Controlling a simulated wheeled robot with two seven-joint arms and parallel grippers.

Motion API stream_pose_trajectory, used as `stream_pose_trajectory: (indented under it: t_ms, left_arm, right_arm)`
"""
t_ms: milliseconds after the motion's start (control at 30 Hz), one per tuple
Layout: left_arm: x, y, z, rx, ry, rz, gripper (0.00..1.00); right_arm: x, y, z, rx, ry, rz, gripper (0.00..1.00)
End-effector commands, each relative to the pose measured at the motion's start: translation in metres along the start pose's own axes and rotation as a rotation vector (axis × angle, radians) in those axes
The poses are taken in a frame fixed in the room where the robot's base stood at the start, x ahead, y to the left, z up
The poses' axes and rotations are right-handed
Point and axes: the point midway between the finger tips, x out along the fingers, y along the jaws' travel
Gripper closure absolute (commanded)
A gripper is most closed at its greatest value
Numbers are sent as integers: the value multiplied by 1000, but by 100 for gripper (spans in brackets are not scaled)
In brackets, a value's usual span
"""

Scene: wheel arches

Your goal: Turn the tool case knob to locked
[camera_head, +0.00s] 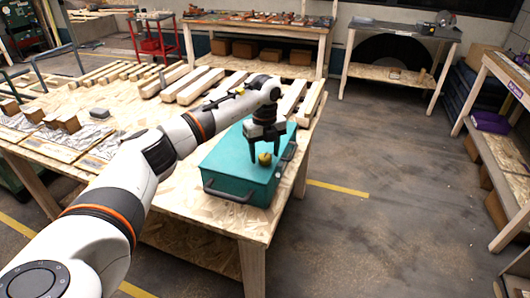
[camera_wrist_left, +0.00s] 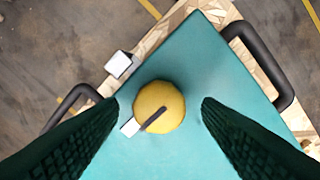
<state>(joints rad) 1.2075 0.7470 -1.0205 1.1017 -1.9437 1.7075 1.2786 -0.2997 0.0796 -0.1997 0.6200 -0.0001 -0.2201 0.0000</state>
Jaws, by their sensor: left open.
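The teal tool case (camera_head: 233,176) lies on the near right corner of the wooden workbench (camera_head: 236,224). It has a dark handle on its front side and another on its right side. A round yellow knob (camera_head: 265,159) sits on its lid. In the left wrist view the knob (camera_wrist_left: 160,107) has a dark line across it, and a small white mark (camera_wrist_left: 130,127) lies beside its lower left edge. My left gripper (camera_head: 264,153) points down over the knob. Its fingers are open, one on each side of the knob, with gaps between. My right gripper is not in view.
Wooden slats (camera_head: 196,85) and several small blocks lie on the bench behind and left of the case. A white latch-like piece (camera_wrist_left: 119,64) shows near the case edge. Open floor (camera_head: 365,235) lies right of the bench.

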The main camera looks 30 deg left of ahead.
Motion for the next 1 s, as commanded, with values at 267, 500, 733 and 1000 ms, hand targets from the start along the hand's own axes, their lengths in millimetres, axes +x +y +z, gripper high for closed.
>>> stream_pose_trajectory:
  t_ms: [267, 500, 733, 1000]
  left_arm:
    - [11, 0, 0, 1, 0, 1, 41]
    - [11, 0, 0, 1, 0, 1, 54]
    - [11, 0, 0, 1, 0, 1, 85]
    - [10, 0, 0, 39, 0, 1, 86]
  right_arm:
    - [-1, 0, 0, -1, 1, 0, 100]
    - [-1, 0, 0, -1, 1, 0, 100]
    - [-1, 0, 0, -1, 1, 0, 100]
    - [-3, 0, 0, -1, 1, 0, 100]
